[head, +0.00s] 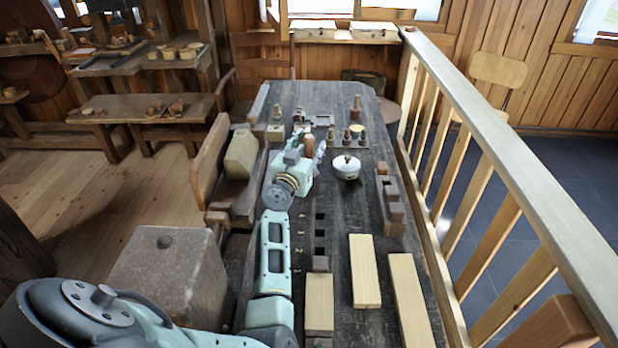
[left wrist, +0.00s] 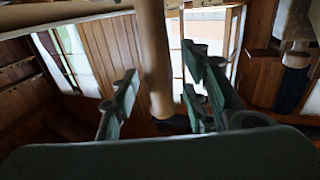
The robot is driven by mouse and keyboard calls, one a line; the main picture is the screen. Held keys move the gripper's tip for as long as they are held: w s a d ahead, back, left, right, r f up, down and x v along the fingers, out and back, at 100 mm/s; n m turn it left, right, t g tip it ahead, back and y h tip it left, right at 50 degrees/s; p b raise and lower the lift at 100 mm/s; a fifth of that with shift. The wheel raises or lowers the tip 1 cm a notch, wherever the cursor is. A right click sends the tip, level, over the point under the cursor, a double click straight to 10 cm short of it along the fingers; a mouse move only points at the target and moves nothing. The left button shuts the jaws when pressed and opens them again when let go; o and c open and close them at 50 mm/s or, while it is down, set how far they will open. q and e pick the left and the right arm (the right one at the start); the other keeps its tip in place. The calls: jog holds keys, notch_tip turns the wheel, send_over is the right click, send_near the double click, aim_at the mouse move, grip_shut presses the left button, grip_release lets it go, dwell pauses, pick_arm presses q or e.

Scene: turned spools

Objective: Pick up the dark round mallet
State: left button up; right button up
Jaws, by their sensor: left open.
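My left gripper (head: 307,150) is low over the dark workbench, left of its middle in the head view. In the left wrist view its fingers (left wrist: 162,78) stand apart. A plain brown round wooden shaft (left wrist: 156,62) runs down from the top edge between them. It may be the mallet's handle, and no clamping on it shows. In the head view a small brown upright piece (head: 309,146) shows at the fingers, perhaps the same shaft. I cannot clearly make out a dark round mallet head in either view. My right gripper is not in view.
The workbench (head: 342,222) carries a white lidded pot (head: 346,167), several turned pieces behind it, a dark wooden holder (head: 389,203) and pale planks (head: 364,270) in front. A wooden railing (head: 515,165) runs along the right. A large block (head: 165,265) stands at the left.

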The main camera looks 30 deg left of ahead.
pick_arm(q)
grip_shut()
jog(key=shift+r, duration=0.2)
dwell(0.5)
